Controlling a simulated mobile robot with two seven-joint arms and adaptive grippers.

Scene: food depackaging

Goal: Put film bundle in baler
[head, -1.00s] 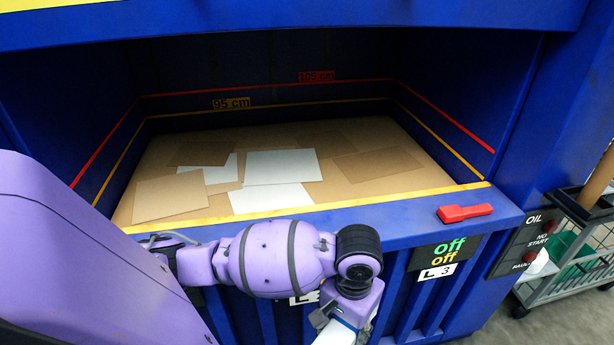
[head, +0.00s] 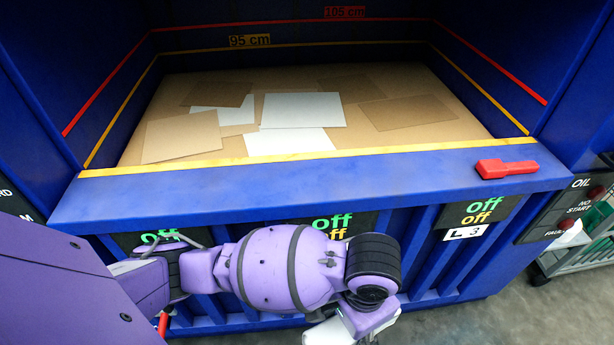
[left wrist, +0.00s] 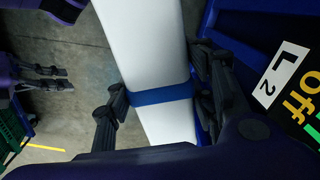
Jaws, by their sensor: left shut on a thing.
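The film bundle (left wrist: 145,45) is a long white bundle with a blue strap (left wrist: 160,97) around it. In the left wrist view it runs from the top edge down between the fingers of my left gripper (left wrist: 160,90), which is shut on it near the strap. In the head view my left arm reaches across the baler's front; its gripper is mostly hidden below the wrist. The baler (head: 300,185) is blue, with an open chamber above a yellow-edged sill. My right gripper (left wrist: 48,78) shows small at the left of the left wrist view, fingers apart and empty.
Flat cardboard (head: 182,137) and white sheets (head: 304,110) cover the chamber floor. A red handle (head: 506,168) lies on the sill's right end. A grey cart (head: 585,245) stands at the right. The space above the sheets is clear.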

